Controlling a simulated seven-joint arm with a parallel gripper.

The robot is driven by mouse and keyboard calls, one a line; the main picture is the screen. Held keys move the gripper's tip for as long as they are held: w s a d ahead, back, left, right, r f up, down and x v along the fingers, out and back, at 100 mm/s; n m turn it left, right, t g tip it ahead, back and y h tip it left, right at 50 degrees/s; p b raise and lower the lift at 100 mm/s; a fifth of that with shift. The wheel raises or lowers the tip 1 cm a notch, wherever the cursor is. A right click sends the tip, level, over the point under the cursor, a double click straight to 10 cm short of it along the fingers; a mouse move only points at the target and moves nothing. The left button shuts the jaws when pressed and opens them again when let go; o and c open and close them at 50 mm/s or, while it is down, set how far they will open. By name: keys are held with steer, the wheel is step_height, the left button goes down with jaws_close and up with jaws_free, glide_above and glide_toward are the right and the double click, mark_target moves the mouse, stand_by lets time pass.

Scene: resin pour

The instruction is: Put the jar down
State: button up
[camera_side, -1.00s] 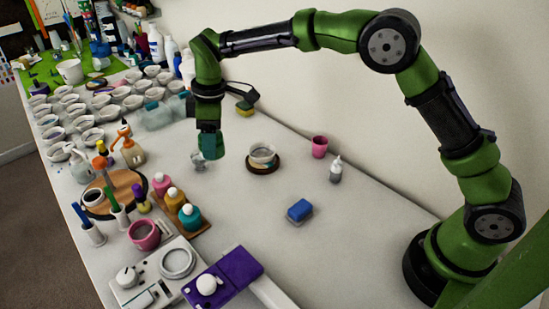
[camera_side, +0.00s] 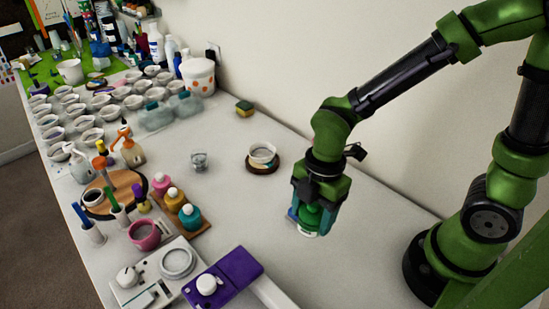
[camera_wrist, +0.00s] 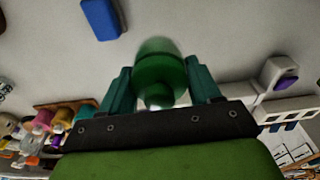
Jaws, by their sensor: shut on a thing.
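A rounded green jar (camera_wrist: 160,75) is between the two teal fingers of my gripper (camera_wrist: 162,88) in the wrist view, slightly blurred. In the side view my gripper (camera_side: 312,212) points down, shut on the jar, whose pale lower end (camera_side: 308,233) shows below the fingers. The fingers and wrist hide much of it there. I cannot tell from the side view whether its bottom touches the table (camera_side: 245,205).
The blue sponge (camera_wrist: 101,18) lies near the jar. A small clear glass (camera_side: 199,160) and a bowl on a dark coaster (camera_side: 262,167) stand farther back. Bottles (camera_side: 175,200), a scale (camera_side: 160,275) and a purple pad (camera_side: 240,264) are left. Table between is free.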

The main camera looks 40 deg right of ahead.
steer(key=shift+s+d+f+n, duration=0.3)
steer(key=shift+s+f+n, duration=0.1)
steer(key=shift+s+f, duration=0.3)
steer(key=shift+w+a, duration=0.25)
steer(key=shift+w, duration=0.2)
steer(key=w+a, duration=0.2)
steer(key=w, duration=0.2)
steer(key=w+a+f, duration=0.1)
steer(key=w+a, duration=0.2)
steer(key=w, duration=0.2)
steer(key=w+a, duration=0.3)
steer(key=w, duration=0.1)
steer(key=shift+w+f, duration=0.2)
steer(key=shift+s+d+f, duration=0.1)
steer(key=shift+f, duration=1.6)
steer(key=shift+f, duration=0.2)
steer(key=o, duration=1.2)
